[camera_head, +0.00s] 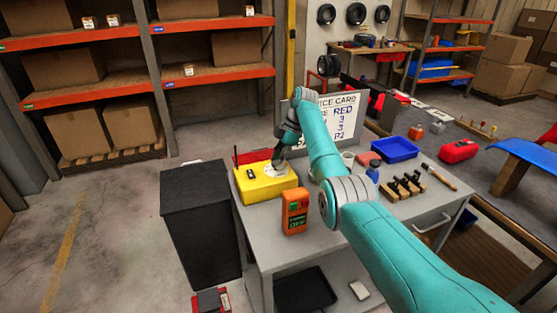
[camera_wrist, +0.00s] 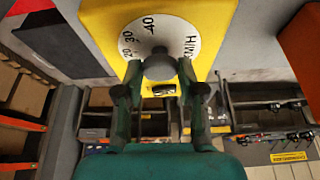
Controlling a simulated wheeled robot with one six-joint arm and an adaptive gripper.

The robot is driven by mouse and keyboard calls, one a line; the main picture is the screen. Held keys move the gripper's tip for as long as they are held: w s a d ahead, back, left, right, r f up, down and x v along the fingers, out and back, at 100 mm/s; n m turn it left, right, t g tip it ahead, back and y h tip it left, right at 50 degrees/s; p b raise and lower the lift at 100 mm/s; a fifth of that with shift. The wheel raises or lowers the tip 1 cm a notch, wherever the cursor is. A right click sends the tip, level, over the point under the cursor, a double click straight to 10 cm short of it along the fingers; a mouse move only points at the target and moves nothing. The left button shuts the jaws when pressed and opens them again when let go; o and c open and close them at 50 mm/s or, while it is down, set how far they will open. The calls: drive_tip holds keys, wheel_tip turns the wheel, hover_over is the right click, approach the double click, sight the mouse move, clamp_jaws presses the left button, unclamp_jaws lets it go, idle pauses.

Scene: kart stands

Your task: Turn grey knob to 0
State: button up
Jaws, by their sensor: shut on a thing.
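The yellow box (camera_head: 255,190) stands on the grey cart top at its left end. In the head view my gripper (camera_head: 280,160) reaches down to the dial, and the knob is hidden there.
An orange meter (camera_head: 295,211) stands in front of the yellow box. A service card (camera_head: 335,122) stands behind it. A blue tray (camera_head: 395,149) and a rack of black-handled clamps (camera_head: 403,187) lie to the right. A black cabinet (camera_head: 200,225) stands left of the cart.

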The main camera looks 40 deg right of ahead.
drive_tip(key=shift+n, duration=0.3)
drive_tip(key=o, duration=1.1)
drive_tip(key=shift+r, duration=0.1)
drive_tip(key=v, duration=1.1)
drive_tip(key=shift+d+r, duration=0.15)
drive_tip(key=shift+r, duration=0.2)
